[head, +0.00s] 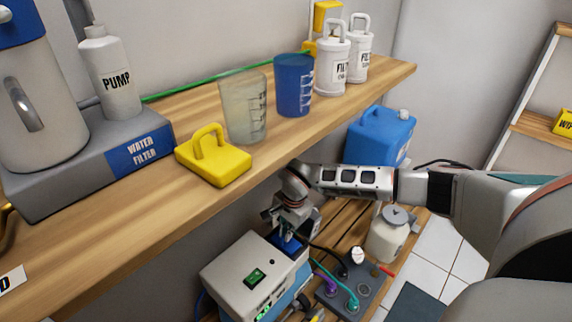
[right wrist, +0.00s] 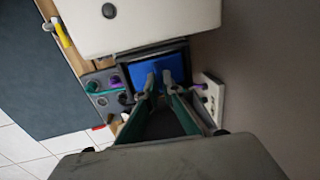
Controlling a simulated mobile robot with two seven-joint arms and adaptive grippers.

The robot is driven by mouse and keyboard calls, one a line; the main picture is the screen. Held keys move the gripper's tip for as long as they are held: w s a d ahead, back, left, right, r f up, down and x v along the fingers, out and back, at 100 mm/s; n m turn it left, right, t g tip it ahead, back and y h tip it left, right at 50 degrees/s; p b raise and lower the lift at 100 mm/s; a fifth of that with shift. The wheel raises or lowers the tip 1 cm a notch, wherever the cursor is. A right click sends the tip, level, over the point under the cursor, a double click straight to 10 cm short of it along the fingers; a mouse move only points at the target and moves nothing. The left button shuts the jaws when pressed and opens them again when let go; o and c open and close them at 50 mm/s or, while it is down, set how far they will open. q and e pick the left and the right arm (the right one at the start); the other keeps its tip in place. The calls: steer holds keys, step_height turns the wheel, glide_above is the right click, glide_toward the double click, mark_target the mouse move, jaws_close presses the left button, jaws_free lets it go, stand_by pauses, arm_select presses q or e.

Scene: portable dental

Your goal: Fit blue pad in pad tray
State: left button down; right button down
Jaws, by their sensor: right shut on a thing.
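The blue pad (right wrist: 145,72) lies in a dark square frame, which looks like the pad tray (right wrist: 117,58), beside a white machine. My right gripper (right wrist: 160,80) is shut on the pad's raised part, and its fingertips hide that part. In the head view my right gripper (head: 287,228) points down at the blue pad (head: 290,244) at the back right of the white and blue machine (head: 235,272). Whether the pad sits fully flat in the tray I cannot tell. My left gripper does not show.
A wooden shelf (head: 330,110) above holds a yellow handled block (head: 213,160), cups, white filter canisters and a water filter unit. A grey panel with cables (head: 352,288), a white jar (head: 390,236) and a blue jug (head: 380,138) stand near the machine.

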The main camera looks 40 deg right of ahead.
mark_target(290, 245)
steer(key=c, duration=2.1)
jaws_free()
steer(key=shift+c, duration=0.2)
step_height(290, 245, up, 12)
steer(key=s, duration=0.2)
